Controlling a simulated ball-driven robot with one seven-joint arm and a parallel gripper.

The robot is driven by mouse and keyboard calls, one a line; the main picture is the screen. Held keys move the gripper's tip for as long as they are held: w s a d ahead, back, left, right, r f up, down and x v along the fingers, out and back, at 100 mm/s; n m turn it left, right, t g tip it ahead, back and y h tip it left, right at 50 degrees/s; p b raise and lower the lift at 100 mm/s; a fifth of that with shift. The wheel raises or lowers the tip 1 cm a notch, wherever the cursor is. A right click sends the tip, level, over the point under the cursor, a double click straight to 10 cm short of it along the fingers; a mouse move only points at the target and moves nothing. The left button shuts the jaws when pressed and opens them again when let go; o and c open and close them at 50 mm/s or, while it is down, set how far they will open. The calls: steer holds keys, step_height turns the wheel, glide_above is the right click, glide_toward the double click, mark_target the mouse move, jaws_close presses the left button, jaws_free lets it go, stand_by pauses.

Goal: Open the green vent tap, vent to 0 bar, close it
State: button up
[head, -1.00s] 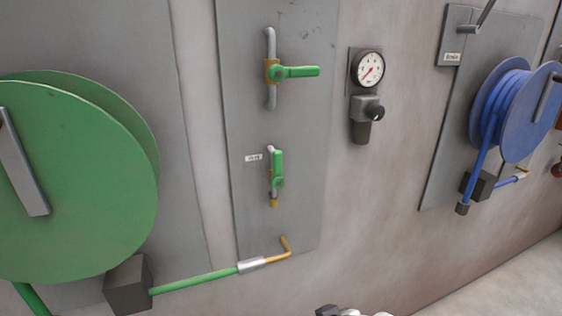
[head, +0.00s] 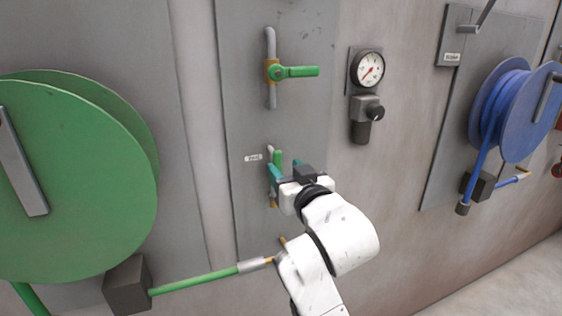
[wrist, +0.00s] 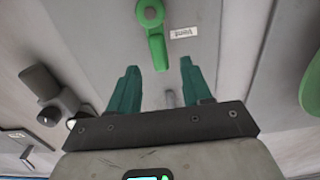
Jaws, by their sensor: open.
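The green vent tap (head: 277,156) is on the grey wall panel, beside a small white label. In the head view my gripper mostly hides it; only the upper handle shows. In the wrist view, which is upside down, its pivot and handle (wrist: 156,46) are clear and the label (wrist: 184,33) reads Vent. The handle points up the wall, along its pipe. My gripper (head: 285,168) is open at the tap, its teal fingers (wrist: 160,76) on either side of the handle's free end. I see no clear contact. The gauge's (head: 370,69) red needle points lower left; its numbers are unreadable.
Above is a larger green-handled valve (head: 296,72), its handle horizontal. A black-knobbed regulator (head: 366,112) hangs below the gauge. A green hose reel (head: 75,185) stands left, its hose (head: 195,281) running below the tap. A blue reel (head: 531,115) is at right.

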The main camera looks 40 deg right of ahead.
mark_target(278, 161)
steer(key=shift+x, duration=1.75)
steer(key=shift+c, duration=0.4)
jaws_close()
